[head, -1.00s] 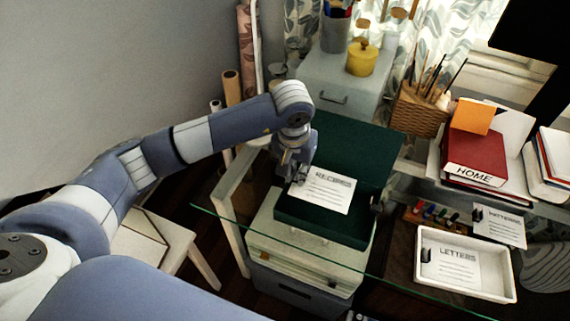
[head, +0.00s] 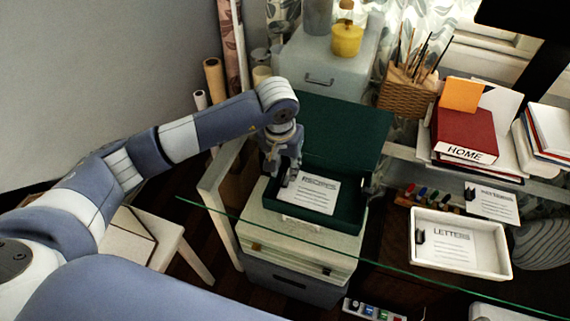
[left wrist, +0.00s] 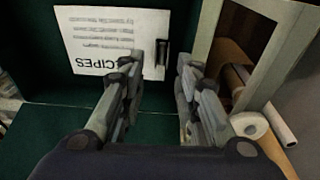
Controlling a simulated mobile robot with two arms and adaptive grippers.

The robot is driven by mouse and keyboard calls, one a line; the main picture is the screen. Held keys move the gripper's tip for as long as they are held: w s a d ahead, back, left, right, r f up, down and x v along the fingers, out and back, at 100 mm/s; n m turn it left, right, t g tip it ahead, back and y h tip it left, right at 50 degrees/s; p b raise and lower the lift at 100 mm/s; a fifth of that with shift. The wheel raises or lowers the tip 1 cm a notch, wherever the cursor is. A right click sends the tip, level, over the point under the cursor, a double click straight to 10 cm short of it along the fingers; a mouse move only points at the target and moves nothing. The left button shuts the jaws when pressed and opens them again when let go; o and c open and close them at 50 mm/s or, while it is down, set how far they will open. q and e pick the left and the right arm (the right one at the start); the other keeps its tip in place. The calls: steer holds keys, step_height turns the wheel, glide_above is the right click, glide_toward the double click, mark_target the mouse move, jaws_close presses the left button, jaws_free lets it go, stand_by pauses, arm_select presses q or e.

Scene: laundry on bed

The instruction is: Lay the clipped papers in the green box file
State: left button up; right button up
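The clipped papers, headed RECIPES (head: 312,196), lie inside the green box file (head: 345,218), whose lid stands open at the back. In the left wrist view the papers (left wrist: 110,42) show against the dark green inside, with a black clip (left wrist: 161,58) at their edge. My left gripper (head: 288,180) is over the left side of the box, at the clipped edge of the papers. In the left wrist view its two fingers (left wrist: 160,72) are apart, with the clip seen between their tips. My right gripper is not in view.
A glass edge (head: 400,272) crosses in front. At the right are a white tray (head: 505,262) with LETTERS papers, other clipped papers (head: 492,204) and a red HOME binder (head: 465,135). A grey cabinet (head: 330,65) stands behind.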

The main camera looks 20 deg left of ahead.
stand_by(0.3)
arm_select(q)
step_height(320, 180, up, 12)
steer(key=s, duration=0.1)
steer(key=shift+s, duration=0.4)
steer(key=shift+a+f, duration=0.1)
steer(key=shift+f, duration=0.05)
stand_by(0.4)
